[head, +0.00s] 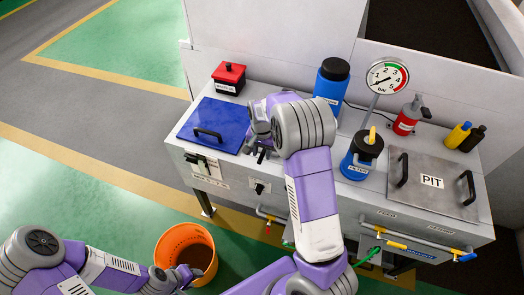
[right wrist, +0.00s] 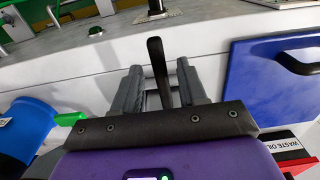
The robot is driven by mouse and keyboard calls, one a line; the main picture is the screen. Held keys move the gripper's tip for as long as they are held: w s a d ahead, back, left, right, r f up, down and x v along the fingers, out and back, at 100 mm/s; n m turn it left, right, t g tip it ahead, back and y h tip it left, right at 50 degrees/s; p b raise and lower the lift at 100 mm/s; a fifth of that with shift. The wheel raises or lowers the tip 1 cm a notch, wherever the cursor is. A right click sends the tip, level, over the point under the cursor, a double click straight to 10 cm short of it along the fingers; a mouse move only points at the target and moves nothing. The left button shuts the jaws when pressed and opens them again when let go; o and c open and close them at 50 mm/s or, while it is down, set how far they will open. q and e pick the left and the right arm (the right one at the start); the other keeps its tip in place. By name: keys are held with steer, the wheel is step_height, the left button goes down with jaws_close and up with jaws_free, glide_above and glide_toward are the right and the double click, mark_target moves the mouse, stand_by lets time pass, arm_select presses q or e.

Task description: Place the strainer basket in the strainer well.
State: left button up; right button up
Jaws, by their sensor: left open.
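I cannot pick out a strainer basket or an open strainer well for certain in either view. A blue pot labelled FILTER (head: 357,168), with a black lid and yellow knob, stands on the bench right of my right arm. My right gripper (head: 262,153) is low over the bench near its front edge, right of the blue cover. In the right wrist view, a slim black bar (right wrist: 158,65) lies between the fingers (right wrist: 158,82); I cannot tell whether they grip it. My left gripper (head: 190,274) is open, low at the orange bucket.
The bench (head: 190,150) carries a blue cover (head: 213,122), a red-topped box (head: 229,78), a blue container (head: 331,80), a gauge (head: 387,77), a red bottle (head: 408,116) and the PIT plate (head: 430,200). An orange bucket (head: 172,240) stands on the floor. Valves line the bench front.

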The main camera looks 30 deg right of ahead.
step_height(320, 180, up, 12)
steer(key=p, duration=0.2)
steer(key=shift+r+p, duration=0.15)
steer(key=shift+p, duration=0.15)
steer(key=shift+s+a, duration=0.1)
stand_by(0.5)
